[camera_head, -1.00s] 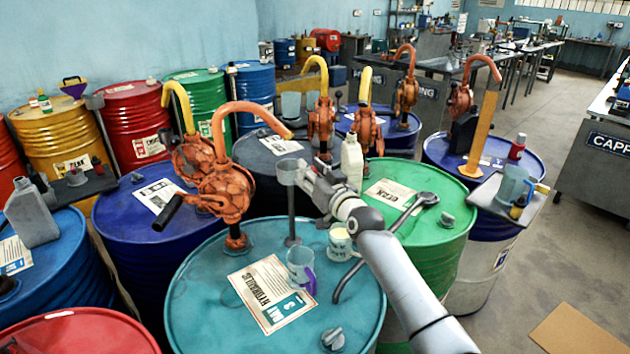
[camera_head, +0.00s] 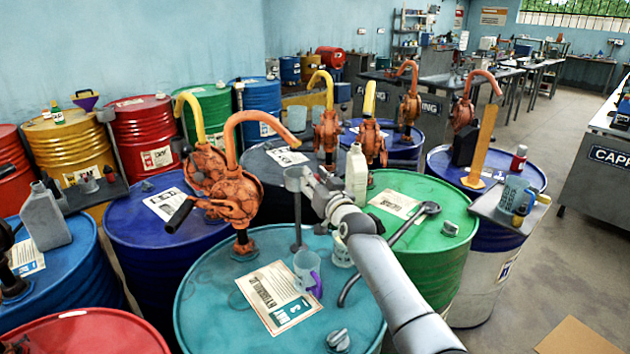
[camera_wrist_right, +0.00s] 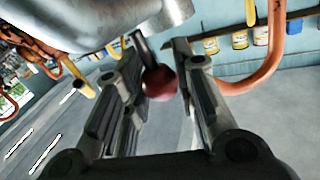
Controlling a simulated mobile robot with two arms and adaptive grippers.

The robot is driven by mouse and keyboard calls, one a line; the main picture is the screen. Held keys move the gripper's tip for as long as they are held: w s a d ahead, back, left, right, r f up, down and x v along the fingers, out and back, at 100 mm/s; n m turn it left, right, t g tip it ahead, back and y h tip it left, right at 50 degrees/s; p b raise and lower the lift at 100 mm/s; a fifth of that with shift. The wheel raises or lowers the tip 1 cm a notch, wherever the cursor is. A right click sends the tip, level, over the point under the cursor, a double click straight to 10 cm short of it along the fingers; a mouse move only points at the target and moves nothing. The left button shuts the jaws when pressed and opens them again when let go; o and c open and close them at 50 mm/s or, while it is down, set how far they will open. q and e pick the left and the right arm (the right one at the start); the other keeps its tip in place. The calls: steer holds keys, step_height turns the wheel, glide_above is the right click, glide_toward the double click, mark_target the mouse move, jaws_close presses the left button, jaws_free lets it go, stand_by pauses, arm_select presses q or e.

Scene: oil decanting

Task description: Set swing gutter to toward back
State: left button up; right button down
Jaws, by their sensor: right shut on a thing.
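A grey metal cup-shaped piece (camera_head: 297,178) stands on a thin post on the teal drum (camera_head: 215,290), beside the orange pump (camera_head: 235,195). I take it to be part of the swing gutter; its trough is not clear in the head view. My right gripper (camera_head: 312,186) is just right of it. In the right wrist view a red ball knob (camera_wrist_right: 159,83) on a short dark rod sits between my right fingers (camera_wrist_right: 160,95), which are shut on it. A large grey metal body (camera_wrist_right: 95,25) lies above the knob. My left gripper is out of view.
A clear mug with a purple handle (camera_head: 306,268), a cream cup (camera_head: 341,250) and a grey cap (camera_head: 337,340) are on the teal drum. A bent grey bar (camera_head: 405,226) crosses toward the green drum (camera_head: 450,205). A white jug (camera_head: 356,175) stands behind my wrist.

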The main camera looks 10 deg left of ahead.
steer(key=c, duration=1.1)
jaws_free()
steer(key=shift+w+f, duration=0.1)
steer(key=shift+c, duration=0.2)
steer(key=shift+s+d, duration=0.2)
steer(key=shift+s, duration=0.45)
steer(key=v, duration=1)
steer(key=shift+s+d, duration=0.25)
steer(key=shift+d, duration=0.05)
